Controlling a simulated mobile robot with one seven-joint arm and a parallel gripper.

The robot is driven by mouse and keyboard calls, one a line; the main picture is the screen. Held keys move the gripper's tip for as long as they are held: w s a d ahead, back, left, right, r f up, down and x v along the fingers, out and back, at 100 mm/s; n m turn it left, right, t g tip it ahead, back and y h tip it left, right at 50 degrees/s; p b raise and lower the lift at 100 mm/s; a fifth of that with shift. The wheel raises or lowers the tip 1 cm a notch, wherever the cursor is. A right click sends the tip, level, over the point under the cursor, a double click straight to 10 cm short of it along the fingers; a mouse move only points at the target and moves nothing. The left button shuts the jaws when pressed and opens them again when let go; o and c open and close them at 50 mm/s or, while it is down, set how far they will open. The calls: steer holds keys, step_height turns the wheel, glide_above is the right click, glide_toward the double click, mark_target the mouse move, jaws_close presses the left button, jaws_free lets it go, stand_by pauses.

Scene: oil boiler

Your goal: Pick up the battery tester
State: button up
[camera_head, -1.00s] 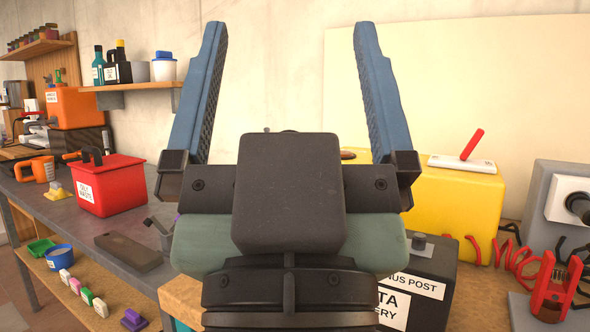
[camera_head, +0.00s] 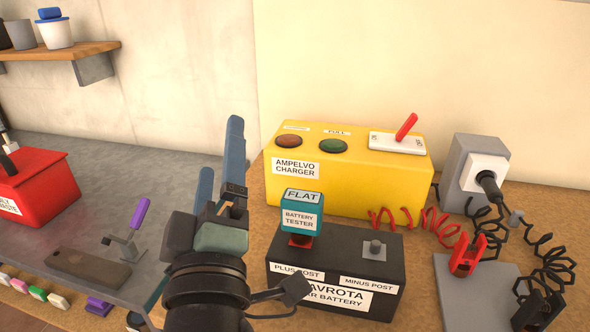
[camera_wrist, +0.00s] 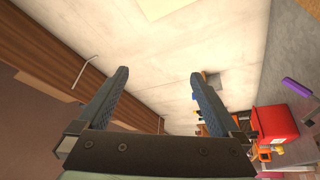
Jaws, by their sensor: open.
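The battery tester (camera_head: 301,212) is a small teal block with a white label and a "FLAT" display. It sits upright on the red plus post at the left of the black car battery (camera_head: 390,250). My gripper (camera_head: 221,145) is open and empty, to the left of the tester and apart from it, with its fingers pointing up. In the wrist view my gripper (camera_wrist: 158,80) shows both blue fingers spread with nothing between them. The tester is not in the wrist view.
The yellow charger (camera_head: 370,180) stands behind the battery. Right of it are a grey socket box (camera_head: 470,170), coiled cables and a red clamp (camera_head: 467,256). At left are a purple-handled tool (camera_head: 133,228) and a red bin (camera_head: 40,185).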

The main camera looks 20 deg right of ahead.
steer(key=d+f+n+g+h+p, duration=0.1)
steer(key=d+n+g+p, duration=0.15)
steer(key=n+p, duration=0.35)
steer(key=n+g+h+p, duration=0.2)
steer(key=n+g+p, duration=0.4)
steer(key=n+p, duration=1.15)
glide_toward(300, 211)
steer(key=w+d+m+p, duration=0.1)
steer(key=w+d+f+m+p, duration=0.1)
steer(key=w, duration=0.1)
steer(key=w+d+f+m+p, duration=0.1)
steer(key=d+p, duration=0.1)
steer(key=shift+w+f+m, duration=0.15)
steer(key=shift+w+m, duration=0.1)
steer(key=shift+w, duration=0.15)
steer(key=shift+w+a+x, duration=0.1)
steer(key=shift+a+x, duration=0.05)
steer(key=shift+x, duration=1.15)
steer(key=shift+w+a+x, duration=0.1)
steer(key=shift+a+x, duration=0.05)
steer(key=shift+x, duration=1.2)
steer(key=shift+p, duration=0.3)
jaws_close()
